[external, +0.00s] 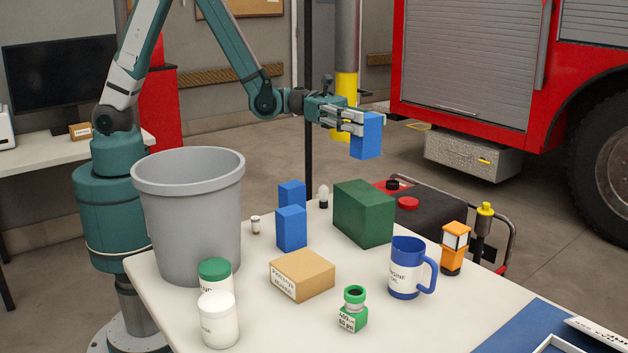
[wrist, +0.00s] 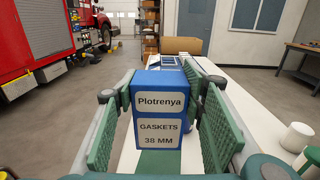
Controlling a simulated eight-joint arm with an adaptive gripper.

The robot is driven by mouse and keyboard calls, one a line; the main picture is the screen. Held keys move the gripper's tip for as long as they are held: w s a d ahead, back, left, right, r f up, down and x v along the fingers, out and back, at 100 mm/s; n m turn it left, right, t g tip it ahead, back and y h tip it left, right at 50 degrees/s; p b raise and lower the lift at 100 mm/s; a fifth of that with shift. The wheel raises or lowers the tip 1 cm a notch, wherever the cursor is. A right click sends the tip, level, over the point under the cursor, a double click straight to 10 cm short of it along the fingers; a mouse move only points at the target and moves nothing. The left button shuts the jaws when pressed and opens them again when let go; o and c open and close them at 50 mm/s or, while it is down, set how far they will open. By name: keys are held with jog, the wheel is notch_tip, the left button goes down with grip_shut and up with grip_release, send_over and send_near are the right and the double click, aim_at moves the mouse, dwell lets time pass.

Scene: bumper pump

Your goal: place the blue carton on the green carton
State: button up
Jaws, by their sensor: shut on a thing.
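A blue carton (external: 367,138) is held up in the air by my gripper (external: 352,120), whose fingers are shut on its sides. In the wrist view the carton (wrist: 160,110) sits upright between the green finger pads and bears a label reading "Plotrenya GASKETS 38 MM". The green carton (external: 363,214) stands on the table, with its top free. In the external view the held carton appears above it, with a gap between them. A green surface (wrist: 158,163), apparently the green carton's top, shows below the held carton in the wrist view.
Two other blue cartons (external: 291,229) stand left of the green carton, beside a small bulb (external: 323,197). A tall grey bin (external: 190,215) stands left.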

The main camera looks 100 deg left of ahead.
aim_at(366, 156)
jog(key=shift+f, duration=0.15)
jog(key=shift+f+b, duration=0.8)
jog(key=shift+f, duration=2.2)
jog(key=shift+f+b, duration=0.5)
jog(key=shift+f, duration=1.35)
jog(key=shift+f, duration=0.15)
jog(key=o, duration=0.9)
jog(key=shift+r, duration=0.2)
